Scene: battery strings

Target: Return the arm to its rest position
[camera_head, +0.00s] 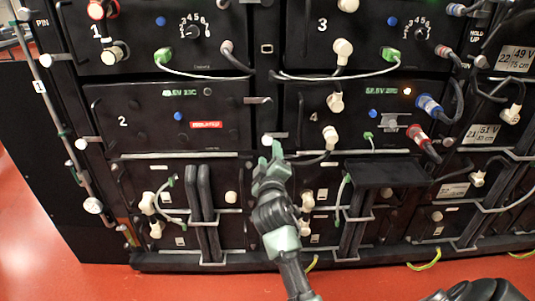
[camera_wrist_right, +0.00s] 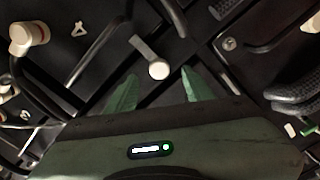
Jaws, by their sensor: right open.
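My right gripper (camera_head: 272,150) reaches up from the bottom middle of the head view, in front of the black battery rack (camera_head: 64,150). Its green fingers also show in the right wrist view (camera_wrist_right: 160,88), spread apart with nothing held between them. A white round knob on a short grey lever (camera_wrist_right: 158,70) lies just beyond the fingertips there. I cannot tell whether the fingers touch it. My left gripper is not in view.
Module 2 (camera_head: 140,112) has a red label (camera_head: 206,124). Module 4 (camera_head: 300,98) is to its right, with white plugs and cables. Vertical black handles (camera_head: 205,200) and a black shelf (camera_head: 390,173) stick out low down. Red floor (camera_head: 60,275) is open at left.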

